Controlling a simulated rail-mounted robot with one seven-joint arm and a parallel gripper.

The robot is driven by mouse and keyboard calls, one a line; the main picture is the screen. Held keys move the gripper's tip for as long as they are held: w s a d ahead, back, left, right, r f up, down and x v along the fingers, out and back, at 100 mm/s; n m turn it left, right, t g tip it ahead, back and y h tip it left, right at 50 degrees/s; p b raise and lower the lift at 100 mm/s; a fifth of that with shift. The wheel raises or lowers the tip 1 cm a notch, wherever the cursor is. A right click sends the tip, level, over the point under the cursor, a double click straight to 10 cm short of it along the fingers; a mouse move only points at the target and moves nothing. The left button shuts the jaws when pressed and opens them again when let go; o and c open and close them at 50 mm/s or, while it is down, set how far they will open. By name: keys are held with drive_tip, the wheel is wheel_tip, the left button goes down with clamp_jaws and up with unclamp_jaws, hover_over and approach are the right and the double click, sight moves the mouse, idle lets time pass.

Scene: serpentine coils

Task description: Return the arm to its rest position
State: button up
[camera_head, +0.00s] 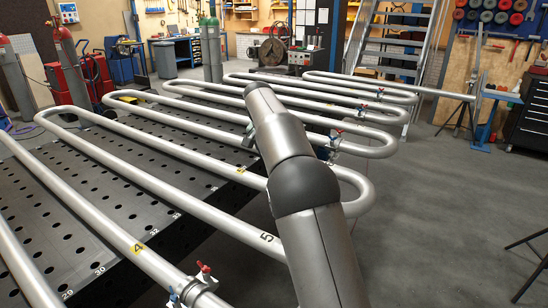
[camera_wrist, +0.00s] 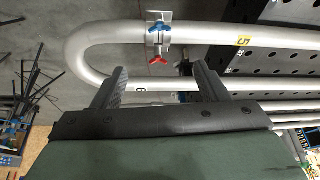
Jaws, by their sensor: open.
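My gripper (camera_wrist: 158,75) shows in the wrist view with its two fingers spread apart and nothing between them. A silver serpentine coil (camera_wrist: 110,34) bends beyond the fingertips, and I cannot tell the exact gap. A clamp with blue and red knobs (camera_wrist: 158,36) sits on this pipe. A yellow tag marked 5 (camera_wrist: 243,41) is to its right. In the head view my arm (camera_head: 290,165) reaches from the bottom centre over the serpentine coil (camera_head: 110,158). My gripper is hidden there by the arm.
The coil lies on a dark perforated table (camera_head: 70,180). Red-handled clamps (camera_head: 335,140) sit at its right bends. Bare floor (camera_head: 440,210) is open to the right, with a black tripod (camera_head: 535,255) at the edge. Metal stairs (camera_head: 395,40) and gas cylinders (camera_head: 211,50) stand behind.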

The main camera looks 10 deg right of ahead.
drive_tip(key=shift+s, duration=0.1)
drive_tip(key=s+d+n+g+y, duration=0.2)
drive_tip(key=s+d+n, duration=0.15)
drive_tip(key=s, duration=1.35)
drive_tip(key=s+f+n, duration=0.1)
drive_tip(key=s+f, duration=0.4)
drive_tip(key=s, duration=1)
drive_tip(key=s+f+n+g, duration=0.1)
drive_tip(key=s+f, duration=0.5)
drive_tip(key=s, duration=0.9)
drive_tip(key=shift+s+d+n+y, duration=0.25)
drive_tip(key=shift+n+y, duration=0.05)
drive_tip(key=shift+n, duration=0.45)
